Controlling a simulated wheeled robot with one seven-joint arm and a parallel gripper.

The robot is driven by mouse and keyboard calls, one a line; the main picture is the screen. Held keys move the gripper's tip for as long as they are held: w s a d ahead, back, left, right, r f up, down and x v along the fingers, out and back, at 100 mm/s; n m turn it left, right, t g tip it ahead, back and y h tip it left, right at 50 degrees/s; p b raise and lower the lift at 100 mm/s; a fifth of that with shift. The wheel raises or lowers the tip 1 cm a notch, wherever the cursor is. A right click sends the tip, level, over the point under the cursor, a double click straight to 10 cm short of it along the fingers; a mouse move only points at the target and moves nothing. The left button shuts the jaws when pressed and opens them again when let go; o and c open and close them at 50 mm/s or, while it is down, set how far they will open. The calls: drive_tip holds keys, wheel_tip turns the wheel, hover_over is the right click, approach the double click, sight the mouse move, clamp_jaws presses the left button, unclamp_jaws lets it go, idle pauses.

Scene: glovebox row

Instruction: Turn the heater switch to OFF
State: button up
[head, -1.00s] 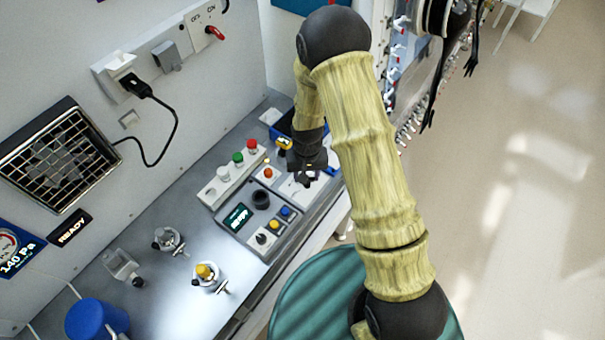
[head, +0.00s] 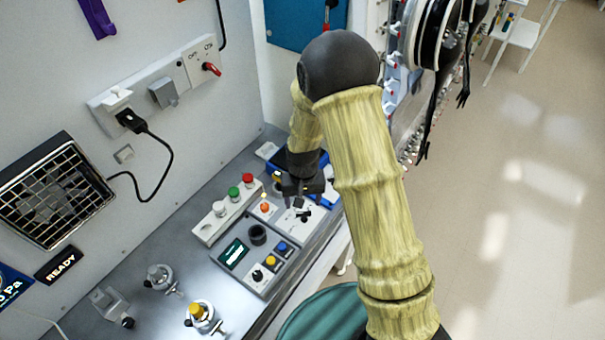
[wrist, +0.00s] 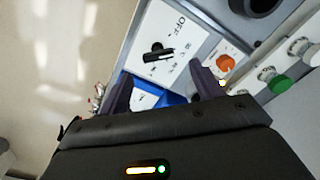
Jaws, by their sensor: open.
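The heater switch is a black bar-shaped knob (wrist: 158,54) on a white panel (wrist: 143,36) in the wrist view. Its bar lies roughly level in the picture, with "OFF" printed at its upper right and smaller marks below that; I cannot tell surely which end points. In the head view the knob (head: 304,215) shows dark just below my gripper (head: 302,195). In the wrist view my gripper (wrist: 161,76) is open and empty, its two dark fingers apart on either side below the knob. No contact with the knob is visible.
An orange lamp (wrist: 226,63) sits beside the switch panel. Green (head: 234,193) and red (head: 248,180) buttons stand in a row on the left. A blue bin (head: 331,190) lies close behind the gripper.

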sight(303, 212)
wheel_tip(303, 212, up, 13)
drive_tip(key=b, duration=0.2)
drive_tip(key=shift+b, duration=0.3)
drive_tip(key=s+d+r+t, duration=0.1)
drive_tip(key=s+d+t, duration=0.1)
drive_tip(key=s+d, duration=1)
drive_tip(key=shift+s+d+m+t+b, duration=0.25)
drive_tip(key=shift+s+m+t+b, duration=0.05)
drive_tip(key=shift+s+m+b, duration=0.1)
